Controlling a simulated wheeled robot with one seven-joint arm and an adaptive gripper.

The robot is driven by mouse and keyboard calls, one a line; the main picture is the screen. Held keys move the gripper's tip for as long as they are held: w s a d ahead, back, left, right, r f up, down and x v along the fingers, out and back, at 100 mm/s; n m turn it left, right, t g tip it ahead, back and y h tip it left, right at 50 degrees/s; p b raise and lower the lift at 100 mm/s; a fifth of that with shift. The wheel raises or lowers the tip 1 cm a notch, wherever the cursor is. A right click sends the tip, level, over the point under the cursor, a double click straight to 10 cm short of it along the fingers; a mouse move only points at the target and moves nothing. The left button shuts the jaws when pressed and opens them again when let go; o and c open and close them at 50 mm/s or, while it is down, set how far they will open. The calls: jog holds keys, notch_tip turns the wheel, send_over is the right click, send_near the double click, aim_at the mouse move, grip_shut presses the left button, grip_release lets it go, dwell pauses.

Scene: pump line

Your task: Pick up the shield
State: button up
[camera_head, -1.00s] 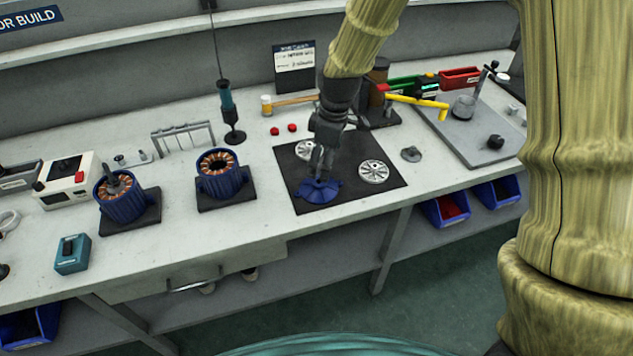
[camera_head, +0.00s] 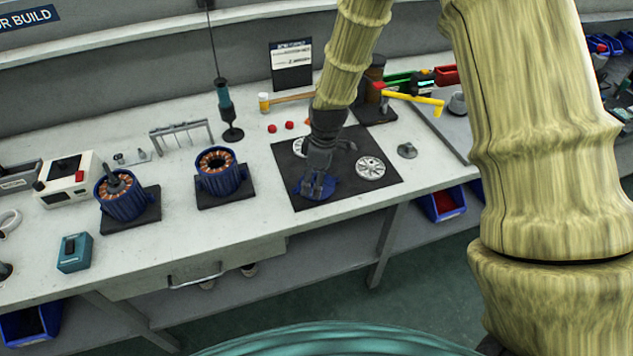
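A blue round piece, which looks like the shield (camera_head: 318,195), lies on the black mat (camera_head: 383,190) near its front left corner. My gripper (camera_head: 317,187) points down right over it and hides much of it. The fingertips are at the blue piece and look a little apart. I cannot tell whether they grip it or only stand around its middle. Two silver slotted discs are also on the mat; the right one (camera_head: 370,167) is fully visible, and the left one (camera_head: 299,147) is partly hidden by my gripper.
Two blue stators with copper windings stand to the left, one on a dark base (camera_head: 225,174), one farther left (camera_head: 122,197). A hanging screwdriver (camera_head: 225,102) is behind them. Two red caps (camera_head: 281,127), a mallet (camera_head: 290,99) and a grey knob (camera_head: 407,150) lie around the mat.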

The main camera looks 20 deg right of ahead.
jog(key=shift+f, duration=0.45)
jog(key=shift+c, duration=0.2)
jog(key=c, duration=1)
jog(key=shift+s, duration=0.15)
jog(key=c, duration=0.3)
